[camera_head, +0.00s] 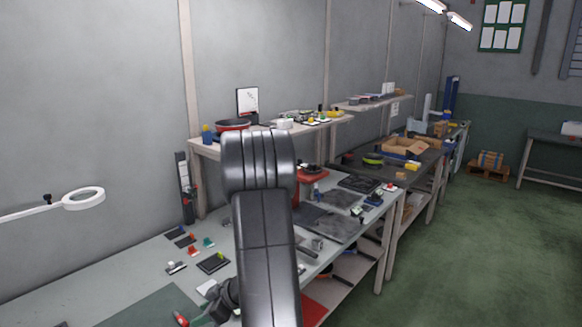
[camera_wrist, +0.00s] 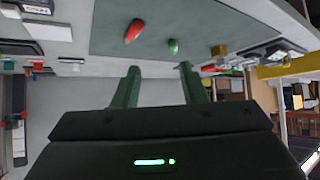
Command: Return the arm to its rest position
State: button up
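My arm rises in the middle of the head view, its dark links in front of the workbench (camera_head: 135,262). In the wrist view my gripper (camera_wrist: 158,82) has two green fingers standing well apart, with nothing between them. In the head view, part of the gripper shows low beside my arm. A green mat (camera_wrist: 120,12) lies beyond the fingertips in the wrist view. A red object (camera_wrist: 134,31) and a small green object (camera_wrist: 173,46) are on it, apart from the fingers. My arm hides part of the bench.
A ring lamp (camera_head: 84,199) sticks out at the left. Small parts and a dark tray (camera_head: 213,262) lie on the bench. A shelf (camera_head: 207,150) with a red pan (camera_head: 232,125) runs along the wall behind my arm. Open green floor (camera_head: 475,265) lies to the right.

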jog(key=shift+w+d+f+m+t+h, duration=0.15)
jog(key=shift+w+d+f+m+t, duration=0.15)
jog(key=shift+d+m+t, duration=0.35)
jog(key=shift+w+d+f+m+t+h, duration=0.15)
jog(key=shift+d+f+m, duration=0.25)
jog(key=shift+d, duration=0.5)
jog(key=shift+w+d+f+m+t+h, duration=0.1)
jog(key=shift+w+d+f+m+t, duration=0.2)
jog(key=shift+d+m+t, duration=0.4)
jog(key=shift+d, duration=0.1)
jog(key=shift+g, duration=0.3)
